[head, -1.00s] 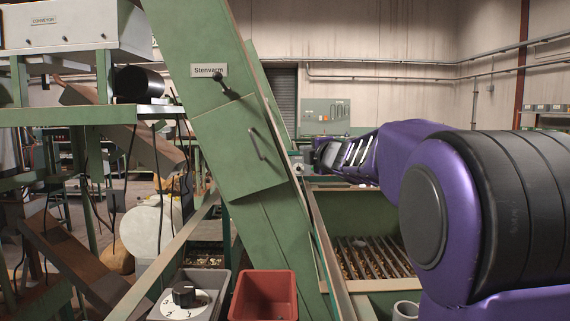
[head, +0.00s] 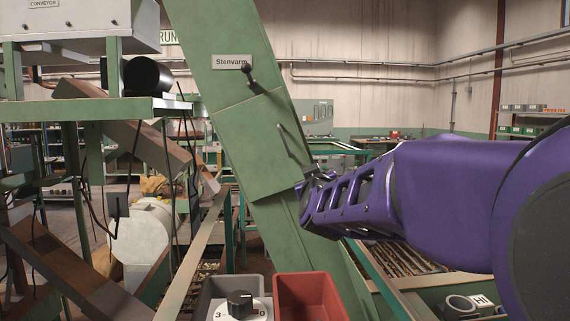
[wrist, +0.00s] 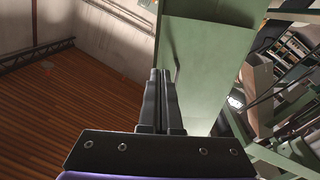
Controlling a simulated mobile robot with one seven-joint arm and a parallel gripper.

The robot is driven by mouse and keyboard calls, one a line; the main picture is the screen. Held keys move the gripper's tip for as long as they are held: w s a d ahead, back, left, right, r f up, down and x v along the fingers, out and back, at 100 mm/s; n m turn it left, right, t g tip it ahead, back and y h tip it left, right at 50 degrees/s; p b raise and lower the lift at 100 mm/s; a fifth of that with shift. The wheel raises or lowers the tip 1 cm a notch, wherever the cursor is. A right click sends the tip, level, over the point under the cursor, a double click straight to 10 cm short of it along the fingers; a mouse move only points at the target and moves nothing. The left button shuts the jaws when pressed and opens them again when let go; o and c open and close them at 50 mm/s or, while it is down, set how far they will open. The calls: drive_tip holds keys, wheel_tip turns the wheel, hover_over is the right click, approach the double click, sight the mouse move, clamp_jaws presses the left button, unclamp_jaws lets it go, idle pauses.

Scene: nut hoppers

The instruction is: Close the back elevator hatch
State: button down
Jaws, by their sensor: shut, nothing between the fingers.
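The green elevator (head: 215,30) is a slanted chute with a "Stenvarm" label. Its hatch (head: 250,150) is a flat green panel with a slim bar handle (head: 287,142) and a black knobbed lever (head: 247,75) at its top edge. The panel looks flush or nearly so; I cannot tell whether it is fully closed. My gripper (head: 317,174) is just right of the hatch's lower right corner, partly hidden by my wrist. In the wrist view my gripper (wrist: 160,74) is shut and empty. The handle (wrist: 176,67) shows close beside the fingertips; contact is unclear.
A green frame with a conveyor box (head: 80,25) is on the left. A slatted hopper (head: 400,262) is at lower right. Open wooden floor (wrist: 70,115) shows in the wrist view.

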drive_tip(key=w+d+p, duration=0.1)
drive_tip(key=w, duration=1.2)
drive_tip(key=shift+w+d+r+p, duration=0.15)
drive_tip(key=shift+w+d+p, duration=0.15)
drive_tip(key=shift+w, duration=0.1)
